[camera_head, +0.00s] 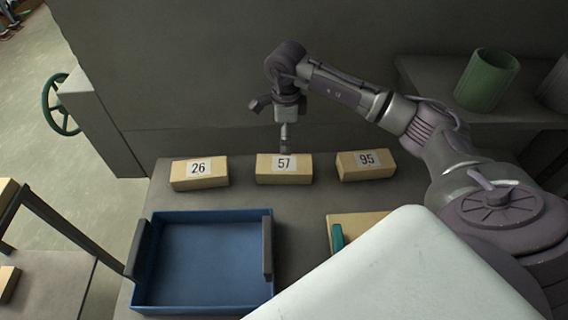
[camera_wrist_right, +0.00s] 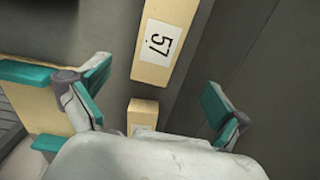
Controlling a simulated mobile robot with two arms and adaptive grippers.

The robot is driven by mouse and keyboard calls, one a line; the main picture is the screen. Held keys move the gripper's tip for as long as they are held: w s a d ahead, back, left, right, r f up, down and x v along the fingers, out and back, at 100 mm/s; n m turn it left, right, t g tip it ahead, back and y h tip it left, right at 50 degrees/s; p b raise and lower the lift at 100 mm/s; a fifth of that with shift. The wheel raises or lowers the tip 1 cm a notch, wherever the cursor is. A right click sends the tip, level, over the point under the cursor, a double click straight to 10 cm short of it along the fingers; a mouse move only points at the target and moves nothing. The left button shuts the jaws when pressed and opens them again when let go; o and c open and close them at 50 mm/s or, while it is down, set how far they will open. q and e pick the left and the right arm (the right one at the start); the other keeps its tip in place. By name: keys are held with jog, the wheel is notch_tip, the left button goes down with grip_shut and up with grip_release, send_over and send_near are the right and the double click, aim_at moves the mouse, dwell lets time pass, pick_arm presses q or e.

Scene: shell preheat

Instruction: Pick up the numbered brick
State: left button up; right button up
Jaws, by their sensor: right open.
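Three tan bricks with white number labels stand in a row on the grey bench (camera_head: 300,200): brick 26 (camera_head: 199,173), brick 57 (camera_head: 284,168) and brick 95 (camera_head: 365,165). My right gripper (camera_head: 285,138) is over the back edge of brick 57 in the head view, its fingers seen edge-on. In the right wrist view its teal-padded fingers (camera_wrist_right: 155,92) are wide apart with nothing gripped. Brick 57 (camera_wrist_right: 160,45) lies ahead of them. The end of brick 95 (camera_wrist_right: 142,112) shows between the fingers, the rest hidden by the palm. My left gripper is out of view.
A blue tray (camera_head: 204,217) with grey handles is empty at front left. A tan box (camera_head: 365,220) with teal trim is front right, partly hidden. A wall (camera_head: 220,70) rises behind the bricks. A green cup (camera_head: 487,80) stands on the right shelf (camera_head: 440,80).

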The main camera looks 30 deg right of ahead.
aim_at(284, 164)
notch_tip(284, 164, down, 7)
jog(key=b, duration=0.3)
jog(key=shift+r, duration=0.15)
jog(key=shift+f+b, duration=0.3)
jog(key=shift+f, duration=0.2)
jog(key=f, duration=0.1)
jog(key=f+b, duration=0.2)
jog(key=shift+a+f, duration=0.3)
jog(key=shift+f, duration=0.4)
jog(key=shift+w, duration=0.1)
jog(key=shift+c, duration=0.3)
jog(key=shift+r, duration=0.1)
jog(key=shift+c, duration=1.3)
jog(key=c, duration=1.1)
